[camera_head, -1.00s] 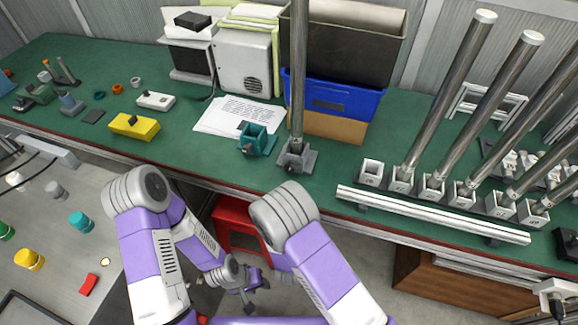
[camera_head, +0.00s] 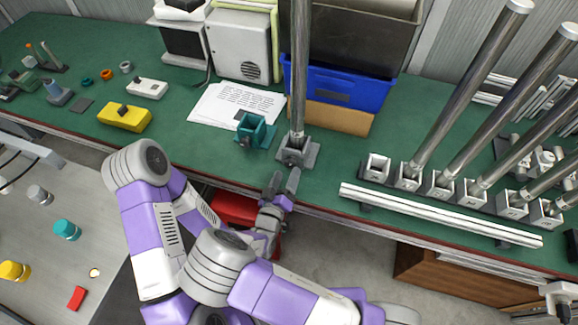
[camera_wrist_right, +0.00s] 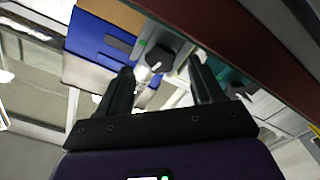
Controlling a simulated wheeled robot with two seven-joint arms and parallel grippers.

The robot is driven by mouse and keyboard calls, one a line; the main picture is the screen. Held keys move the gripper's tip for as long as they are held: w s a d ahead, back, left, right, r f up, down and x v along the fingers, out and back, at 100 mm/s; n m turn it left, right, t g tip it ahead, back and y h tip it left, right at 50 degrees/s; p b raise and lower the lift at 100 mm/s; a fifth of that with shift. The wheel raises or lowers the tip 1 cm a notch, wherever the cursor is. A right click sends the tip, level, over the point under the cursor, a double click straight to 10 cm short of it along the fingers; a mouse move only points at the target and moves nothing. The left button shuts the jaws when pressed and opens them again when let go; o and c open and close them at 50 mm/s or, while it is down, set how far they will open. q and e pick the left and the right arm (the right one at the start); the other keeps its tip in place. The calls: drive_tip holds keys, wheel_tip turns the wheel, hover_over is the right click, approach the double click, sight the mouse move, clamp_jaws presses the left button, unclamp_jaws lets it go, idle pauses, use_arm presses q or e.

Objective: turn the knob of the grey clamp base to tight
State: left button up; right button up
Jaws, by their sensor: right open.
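The grey clamp base (camera_head: 310,156) stands near the front edge of the green bench, with a tall upright metal pole (camera_head: 299,75) in it. In the right wrist view, its dark knob (camera_wrist_right: 157,54) bears a white mark, and a small green dot shows beside it on the base (camera_wrist_right: 142,43). My right gripper (camera_head: 284,181) is open just in front of the base at the bench edge. In the wrist view its two dark fingers (camera_wrist_right: 160,72) lie either side of the knob, apparently short of it. My left gripper is not visible.
A teal clamp base (camera_head: 264,135) stands just left of the grey one, by printed papers (camera_head: 215,105). A blue bin (camera_head: 345,88) is behind. A pale rail (camera_head: 435,214) and several bases with metal poles (camera_head: 450,120) are at the right.

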sight(290, 166)
drive_tip(key=shift+x, duration=1.75)
drive_tip(key=c, duration=1.1)
drive_tip(key=shift+o, duration=0.2)
